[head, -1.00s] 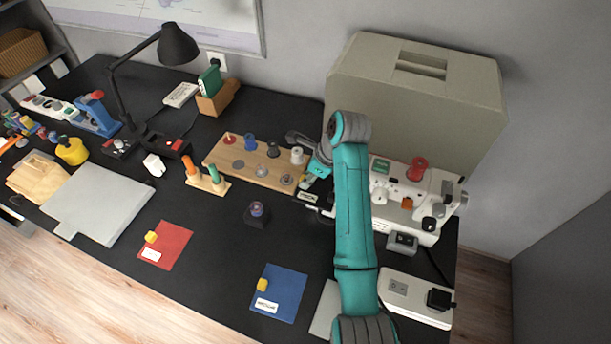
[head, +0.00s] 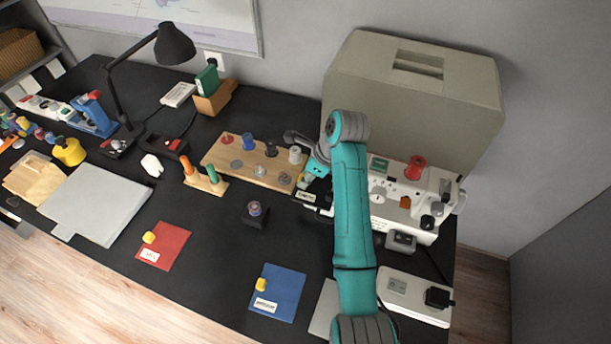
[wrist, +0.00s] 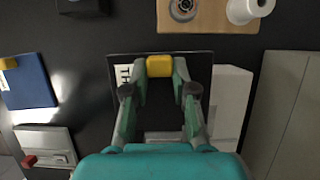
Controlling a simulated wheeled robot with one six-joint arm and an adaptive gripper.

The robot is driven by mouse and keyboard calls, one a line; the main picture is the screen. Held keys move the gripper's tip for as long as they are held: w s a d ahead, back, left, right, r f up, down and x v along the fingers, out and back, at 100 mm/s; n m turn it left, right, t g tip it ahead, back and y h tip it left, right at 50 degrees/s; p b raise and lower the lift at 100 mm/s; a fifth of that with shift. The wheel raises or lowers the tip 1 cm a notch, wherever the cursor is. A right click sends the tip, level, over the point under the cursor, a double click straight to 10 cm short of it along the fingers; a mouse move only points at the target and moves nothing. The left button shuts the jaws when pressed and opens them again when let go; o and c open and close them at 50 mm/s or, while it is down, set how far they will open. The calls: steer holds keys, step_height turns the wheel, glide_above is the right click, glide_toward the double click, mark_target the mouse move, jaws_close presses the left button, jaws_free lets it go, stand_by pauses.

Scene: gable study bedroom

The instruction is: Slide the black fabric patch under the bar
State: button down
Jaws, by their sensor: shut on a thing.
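My gripper (wrist: 160,85) is shut on the yellow tab (wrist: 160,66) of the black fabric patch (wrist: 119,99). The patch is a dark square with a white printed label, partly covered by my fingers in the wrist view. In the head view the patch (head: 306,197) shows in part beside the wooden board, with my arm hiding the rest. A pale block at the patch's right edge shows in the wrist view (wrist: 232,105). I cannot clearly make out the bar.
A wooden board (head: 225,167) with several spools lies left of my gripper. A blue patch (head: 285,287) and a red patch (head: 172,240) lie nearer the front. A small dark stand (head: 255,221) is between. A large beige case (head: 410,115) stands behind the machine.

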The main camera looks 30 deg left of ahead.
mark_target(315, 184)
steer(key=shift+w+d+f, duration=0.2)
steer(key=shift+d, duration=0.4)
steer(key=shift+w+d+f, duration=0.15)
steer(key=shift+d+f, duration=0.05)
steer(key=shift+d, duration=0.35)
stand_by(0.6)
steer(key=shift+w+d+f, duration=0.2)
steer(key=shift+d, duration=0.2)
stand_by(2.2)
steer(key=c, duration=0.9)
jaws_free()
steer(key=shift+o, duration=0.2)
steer(key=shift+a+r, duration=0.1)
steer(key=shift+r, duration=0.2)
steer(key=v, duration=0.4)
steer(key=s+a+v, duration=0.1)
steer(key=v, duration=0.2)
steer(key=shift+r, duration=0.25)
steer(key=shift+s+a+r, duration=0.15)
steer(key=shift+a+r, duration=0.3)
steer(key=shift+r, duration=0.15)
